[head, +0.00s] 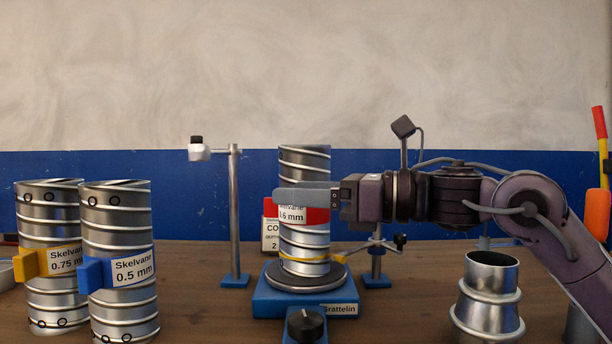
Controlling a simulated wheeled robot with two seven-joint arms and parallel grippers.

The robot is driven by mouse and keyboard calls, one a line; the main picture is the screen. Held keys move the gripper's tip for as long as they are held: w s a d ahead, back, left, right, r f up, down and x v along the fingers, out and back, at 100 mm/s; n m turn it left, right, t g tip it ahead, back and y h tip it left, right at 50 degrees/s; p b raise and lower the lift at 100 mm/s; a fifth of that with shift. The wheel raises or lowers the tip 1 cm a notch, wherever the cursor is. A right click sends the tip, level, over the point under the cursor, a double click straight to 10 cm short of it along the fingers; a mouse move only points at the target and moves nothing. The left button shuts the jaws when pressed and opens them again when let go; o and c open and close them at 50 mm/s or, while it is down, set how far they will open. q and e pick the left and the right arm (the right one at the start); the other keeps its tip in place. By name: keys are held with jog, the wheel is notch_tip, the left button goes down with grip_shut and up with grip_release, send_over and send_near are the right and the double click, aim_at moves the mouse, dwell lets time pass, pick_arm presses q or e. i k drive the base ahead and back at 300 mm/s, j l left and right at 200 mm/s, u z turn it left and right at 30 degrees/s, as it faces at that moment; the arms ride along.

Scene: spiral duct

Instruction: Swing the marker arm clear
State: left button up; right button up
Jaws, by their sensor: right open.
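My right gripper (303,197) reaches in from the right at the upper part of the middle spiral duct (304,238). Its jaws are open, and one grey finger lies across the front of the duct, just above the red label clip; I cannot tell whether it touches. The duct stands upright on the dark disc of the blue turntable (265,303). What I take for the marker arm (362,250) is a thin rod on a short post with a blue base, right of the duct. Its tip end is close to the duct; contact is unclear. My left gripper is not in view.
Two spiral ducts, with a yellow clip (29,264) and a blue clip (94,274), stand at the left. A tall post (235,215) with a side head stands left of the turntable. A metal fitting (488,300) stands under my right arm. A blue-and-white wall closes the back.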

aim_at(400, 240)
jog(key=k, duration=1)
